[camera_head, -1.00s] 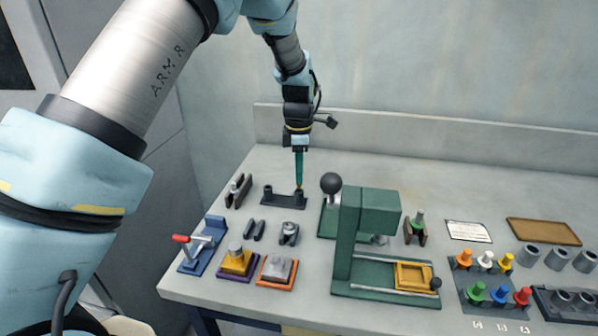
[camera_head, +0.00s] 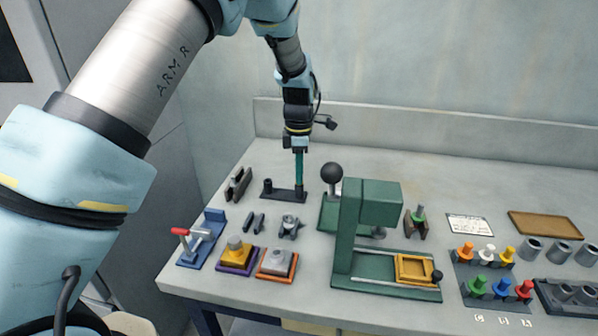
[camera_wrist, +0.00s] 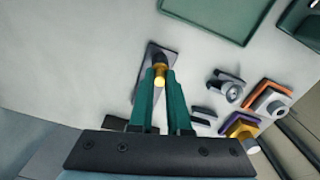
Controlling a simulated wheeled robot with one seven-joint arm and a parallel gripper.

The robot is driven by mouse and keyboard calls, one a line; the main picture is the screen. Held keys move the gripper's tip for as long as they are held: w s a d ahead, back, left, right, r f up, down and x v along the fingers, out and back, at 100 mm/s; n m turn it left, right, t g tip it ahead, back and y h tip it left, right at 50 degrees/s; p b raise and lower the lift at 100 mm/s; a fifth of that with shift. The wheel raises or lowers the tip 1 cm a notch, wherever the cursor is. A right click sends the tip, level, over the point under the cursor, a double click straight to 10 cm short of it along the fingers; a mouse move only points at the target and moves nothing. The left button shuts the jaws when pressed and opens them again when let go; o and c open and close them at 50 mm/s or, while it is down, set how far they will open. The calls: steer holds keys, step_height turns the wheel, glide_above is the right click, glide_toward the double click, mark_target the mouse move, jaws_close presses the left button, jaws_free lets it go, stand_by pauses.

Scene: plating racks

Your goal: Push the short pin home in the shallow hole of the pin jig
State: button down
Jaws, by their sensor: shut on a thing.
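The pin jig (camera_head: 281,192) is a dark bar with a raised post at each end, lying at the back left of the bench. My gripper (camera_head: 299,184) points straight down over the jig's right post. In the wrist view, my gripper (camera_wrist: 160,76) has its two teal fingers shut on a short brass pin (camera_wrist: 160,80). The pin lies in line with a dark post of the jig (camera_wrist: 172,60). The fingers hide part of the jig, and I cannot tell how deep the pin sits. The pin does not show clearly in the head view.
Small fixtures, including a grey clamp (camera_head: 289,227), lie in front. The bench behind the jig is clear.

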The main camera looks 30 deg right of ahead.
steer(key=shift+f, duration=0.15)
steer(key=c, duration=0.8)
jaws_free()
step_height(320, 180, up, 11)
steer(key=b, duration=0.3)
